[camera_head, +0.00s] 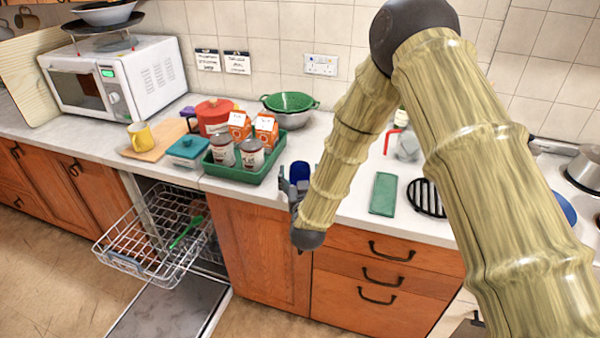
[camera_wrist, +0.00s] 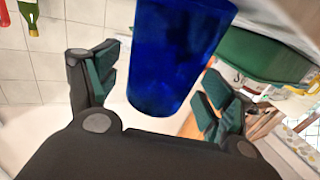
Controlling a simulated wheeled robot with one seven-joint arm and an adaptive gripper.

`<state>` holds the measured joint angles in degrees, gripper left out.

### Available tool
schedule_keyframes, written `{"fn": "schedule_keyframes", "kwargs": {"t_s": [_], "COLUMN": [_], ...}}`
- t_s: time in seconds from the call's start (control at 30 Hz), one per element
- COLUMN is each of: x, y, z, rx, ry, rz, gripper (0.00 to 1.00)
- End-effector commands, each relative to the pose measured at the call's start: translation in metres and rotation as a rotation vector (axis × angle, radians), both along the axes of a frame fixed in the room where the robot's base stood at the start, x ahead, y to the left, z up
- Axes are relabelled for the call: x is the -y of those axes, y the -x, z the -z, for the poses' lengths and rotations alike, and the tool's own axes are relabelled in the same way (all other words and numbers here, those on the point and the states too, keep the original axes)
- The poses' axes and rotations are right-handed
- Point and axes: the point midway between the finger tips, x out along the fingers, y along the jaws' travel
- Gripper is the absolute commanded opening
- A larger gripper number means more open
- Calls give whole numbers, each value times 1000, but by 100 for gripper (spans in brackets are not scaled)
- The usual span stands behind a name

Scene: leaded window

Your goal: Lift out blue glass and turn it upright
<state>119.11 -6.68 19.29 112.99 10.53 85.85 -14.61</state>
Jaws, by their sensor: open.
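The blue glass (camera_head: 299,170) shows at the counter's front edge, right of the green tray, partly hidden by my gripper. My gripper (camera_head: 294,188) is at the glass, in front of the counter edge. In the wrist view the glass (camera_wrist: 178,50) is large and lies between the spread fingers of my gripper (camera_wrist: 160,82). The fingers are open, with a gap at the left finger; I cannot tell whether the right one touches. The top of the glass is cut off there, so I cannot tell which way up it is.
The green tray (camera_head: 238,175) holds tins and cartons. The dishwasher rack (camera_head: 125,262) is pulled out at left, with a green utensil (camera_head: 186,232) in it. A green mat (camera_head: 384,193) and black trivet (camera_head: 427,197) lie right. Bare counter (camera_head: 345,185) shows between glass and mat.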

Motion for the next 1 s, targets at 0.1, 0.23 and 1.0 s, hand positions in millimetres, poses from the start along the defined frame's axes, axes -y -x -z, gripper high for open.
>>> {"fn": "schedule_keyframes", "kwargs": {"t_s": [0.1,0.23,1.0], "x": [0,0,0], "y": [-8,-9,-9], "z": [0,1,-2], "rx": [0,0,1], "ry": [0,0,0], "rz": [1,1,1], "gripper": [81,81,20]}}
